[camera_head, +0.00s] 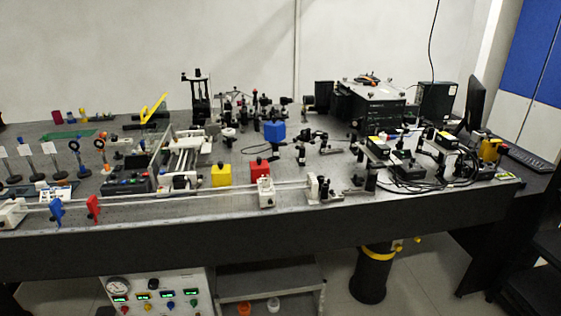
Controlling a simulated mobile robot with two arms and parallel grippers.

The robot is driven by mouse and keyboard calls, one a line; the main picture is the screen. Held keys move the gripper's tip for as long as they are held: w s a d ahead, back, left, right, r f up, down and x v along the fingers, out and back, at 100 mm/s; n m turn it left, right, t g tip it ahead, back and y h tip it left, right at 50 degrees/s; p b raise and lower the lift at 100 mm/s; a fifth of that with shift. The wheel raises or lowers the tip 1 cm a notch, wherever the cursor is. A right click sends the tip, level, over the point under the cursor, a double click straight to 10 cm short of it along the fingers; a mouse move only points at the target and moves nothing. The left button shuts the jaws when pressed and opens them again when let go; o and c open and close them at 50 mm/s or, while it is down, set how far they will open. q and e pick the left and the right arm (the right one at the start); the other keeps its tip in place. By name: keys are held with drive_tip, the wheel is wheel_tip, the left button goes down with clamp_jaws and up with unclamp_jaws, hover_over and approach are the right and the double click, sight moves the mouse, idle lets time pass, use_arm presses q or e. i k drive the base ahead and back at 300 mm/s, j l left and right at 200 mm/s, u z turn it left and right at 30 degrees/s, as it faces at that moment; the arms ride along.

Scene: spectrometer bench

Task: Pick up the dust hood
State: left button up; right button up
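I cannot tell for certain which thing is the dust hood. Three plain coloured block-like pieces stand on the bench (330,215). A blue one (274,130) is near the middle, a yellow one (221,175) is left of centre towards the front, and a red one (260,169) is just right of the yellow one. Neither of my grippers is in view.
A large black instrument box (370,104) stands at the back right, with cables and small black boxes (408,170) in front. A long rail (160,197) runs along the front edge. Several optic mounts stand at the left. A monitor (472,104) is far right.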

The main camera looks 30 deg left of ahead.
sight(258, 167)
drive_tip(key=i+l+u, duration=0.1)
drive_tip(key=u, duration=0.4)
drive_tip(key=i+l+u, duration=0.2)
drive_tip(key=u, duration=0.25)
drive_tip(key=i, duration=0.05)
